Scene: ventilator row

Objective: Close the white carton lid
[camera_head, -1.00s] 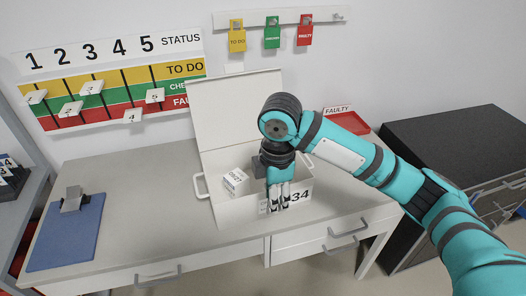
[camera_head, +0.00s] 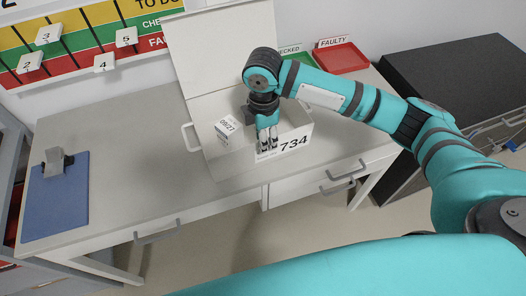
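The white carton (camera_head: 225,168) stands on the grey desk with "734" on its front wall. Its lid (camera_head: 205,50) is open and stands up at the back, its top cut off by the picture edge. A small white box (camera_head: 228,128) marked "08/27" sits inside the carton. My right gripper (camera_head: 267,146) points down at the carton's front wall, to the right of the small box. Its fingers are close together, and I cannot tell whether they are shut or touch the wall. My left gripper is not in view.
A red tray (camera_head: 343,58) labelled "FAULTY" and a green tray (camera_head: 300,64) stand behind my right arm. A blue clipboard (camera_head: 58,200) lies at the desk's left. The desk (camera_head: 130,150) is clear between clipboard and carton. A black cabinet (camera_head: 450,70) stands at right.

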